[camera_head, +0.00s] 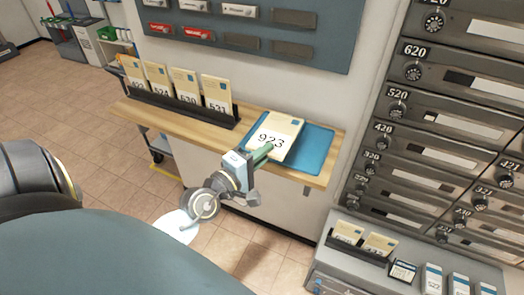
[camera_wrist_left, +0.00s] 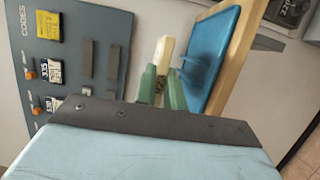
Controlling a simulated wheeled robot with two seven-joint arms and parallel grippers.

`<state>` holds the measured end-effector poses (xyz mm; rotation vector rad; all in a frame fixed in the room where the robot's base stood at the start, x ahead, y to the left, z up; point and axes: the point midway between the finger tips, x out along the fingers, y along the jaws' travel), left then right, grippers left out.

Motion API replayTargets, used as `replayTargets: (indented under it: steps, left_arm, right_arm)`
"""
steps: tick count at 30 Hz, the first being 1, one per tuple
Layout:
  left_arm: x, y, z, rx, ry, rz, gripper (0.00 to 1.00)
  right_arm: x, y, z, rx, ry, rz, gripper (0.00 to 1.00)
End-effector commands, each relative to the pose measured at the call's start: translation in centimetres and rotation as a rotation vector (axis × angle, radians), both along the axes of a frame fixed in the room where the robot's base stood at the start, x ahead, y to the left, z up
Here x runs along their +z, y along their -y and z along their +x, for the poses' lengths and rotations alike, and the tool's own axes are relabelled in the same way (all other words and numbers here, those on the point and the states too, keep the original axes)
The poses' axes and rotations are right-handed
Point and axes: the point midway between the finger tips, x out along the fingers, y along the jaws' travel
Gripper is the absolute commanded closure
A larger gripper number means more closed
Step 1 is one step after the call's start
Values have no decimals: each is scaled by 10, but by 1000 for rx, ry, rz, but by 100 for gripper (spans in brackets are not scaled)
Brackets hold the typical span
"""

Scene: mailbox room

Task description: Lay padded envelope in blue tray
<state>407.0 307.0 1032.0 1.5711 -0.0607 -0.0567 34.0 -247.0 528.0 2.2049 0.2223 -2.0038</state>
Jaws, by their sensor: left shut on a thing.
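The padded envelope (camera_head: 283,133) is cream with a blue corner mark and the number 923. My left gripper (camera_head: 262,153) is shut on its near-left edge with green fingers. The envelope is over the left part of the blue tray (camera_head: 318,148), whose right side shows bare; I cannot tell whether it touches the tray. In the left wrist view the envelope (camera_wrist_left: 163,52) shows edge-on between the fingers (camera_wrist_left: 160,85), with the blue tray (camera_wrist_left: 212,45) to its right. My right gripper is not in view.
The tray is on a wooden shelf (camera_head: 325,177). A black rack (camera_head: 185,107) with several numbered envelopes stands at the shelf's left. A grey-blue board (camera_head: 260,35) hangs above. Mailboxes (camera_head: 430,130) fill the right, above a grey counter (camera_head: 335,268) with envelopes and small boxes.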

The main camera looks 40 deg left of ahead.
Motion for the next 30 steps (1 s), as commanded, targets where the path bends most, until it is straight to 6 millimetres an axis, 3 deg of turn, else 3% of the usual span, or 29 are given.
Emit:
replayTargets:
  steps: [22, 30]
  left_arm:
    - [-35, -19, 83, -1, 2, 0, 100]
    - [-62, -19, 82, -2, -2, 0, 100]
  right_arm:
    - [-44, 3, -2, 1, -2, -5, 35]
    - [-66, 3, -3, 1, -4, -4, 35]
